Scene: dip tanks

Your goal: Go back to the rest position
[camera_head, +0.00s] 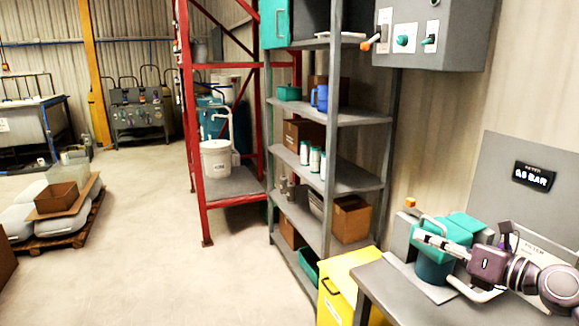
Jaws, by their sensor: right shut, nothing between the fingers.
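My right gripper (422,237) reaches in from the right edge at the lower right. Its fingers are shut and empty, pointing left. In the picture it crosses in front of a teal filter unit (436,268) on a grey bench and hides part of it. I cannot tell whether the fingers touch the unit. My left gripper is not in view.
The grey bench (385,290) carries the filter and a panel reading 0.5 BAR (535,177). A yellow bin (340,283) stands beside it. A grey shelf (345,118), a control box (450,40) and a red rack (232,203) stand beyond.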

